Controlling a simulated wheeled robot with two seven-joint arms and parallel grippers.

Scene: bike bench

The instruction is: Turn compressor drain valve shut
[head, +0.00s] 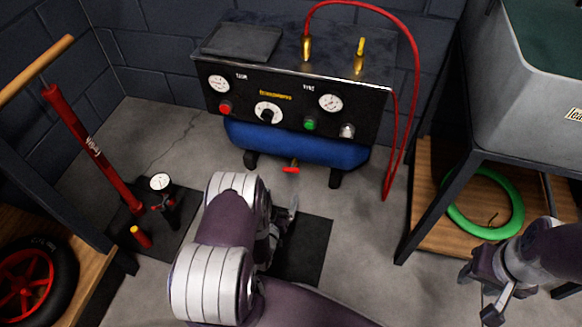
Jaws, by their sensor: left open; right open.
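The compressor (290,90) stands against the back wall, a black panel box over a blue tank (300,146). Its drain valve (291,169) hangs under the middle of the tank, with a small brass stem and a red handle that looks roughly crosswise. My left gripper (286,212) is open, below and in front of the valve and apart from it; my own arm hides part of it. My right gripper (480,294) is open and empty at the lower right, far from the valve.
A red hose (414,60) loops down the compressor's right side. A red floor pump (95,150) stands on a dark mat at left. A bench leg (432,210) and a wooden shelf with a green ring (518,215) are at right. A dark mat (312,250) lies on the floor.

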